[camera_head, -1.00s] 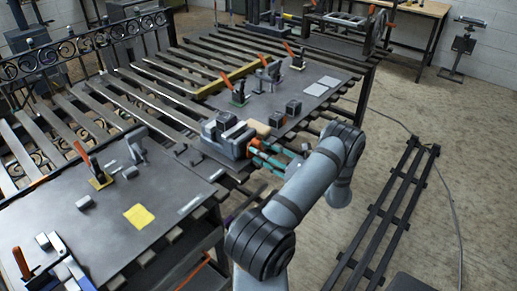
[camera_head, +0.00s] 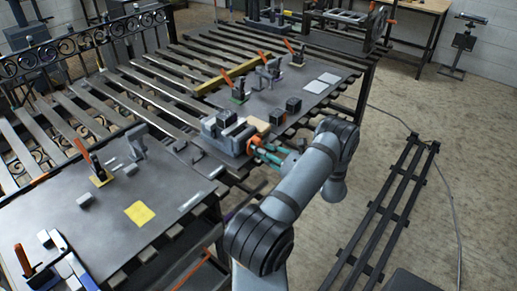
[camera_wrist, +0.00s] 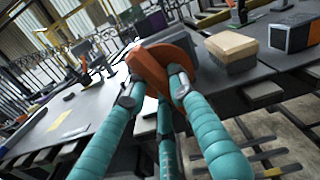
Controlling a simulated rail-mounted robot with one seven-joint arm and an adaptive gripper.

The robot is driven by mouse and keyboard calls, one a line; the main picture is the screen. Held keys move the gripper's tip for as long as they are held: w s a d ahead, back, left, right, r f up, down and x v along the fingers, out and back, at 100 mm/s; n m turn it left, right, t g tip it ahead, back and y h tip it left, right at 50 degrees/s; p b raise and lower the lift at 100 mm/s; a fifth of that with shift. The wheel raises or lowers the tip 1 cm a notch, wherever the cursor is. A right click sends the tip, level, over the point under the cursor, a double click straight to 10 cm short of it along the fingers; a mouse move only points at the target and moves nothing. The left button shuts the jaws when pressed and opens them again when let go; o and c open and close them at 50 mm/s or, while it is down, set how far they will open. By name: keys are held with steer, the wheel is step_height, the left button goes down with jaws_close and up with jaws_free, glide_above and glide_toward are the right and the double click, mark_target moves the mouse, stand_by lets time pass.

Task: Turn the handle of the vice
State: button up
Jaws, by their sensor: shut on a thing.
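The vice (camera_head: 228,132) is a grey block-like body on the slatted table's front edge, in the middle of the head view. Its orange handle (camera_wrist: 163,66) fills the centre of the wrist view; in the head view only a small orange bit (camera_head: 254,142) shows. My gripper (camera_head: 264,152) with teal fingers reaches the handle from the right. In the wrist view my gripper (camera_wrist: 160,88) is shut on the orange handle, with fingertips against its sides. The part of the handle behind the fingers is hidden.
A tan-topped block (camera_wrist: 232,50) and a dark block with an orange face (camera_wrist: 293,33) stand beside the vice. A left plate carries a yellow sheet (camera_head: 140,214) and clamps.

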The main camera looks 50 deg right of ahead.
jaws_close()
steer(key=shift+m, duration=0.3)
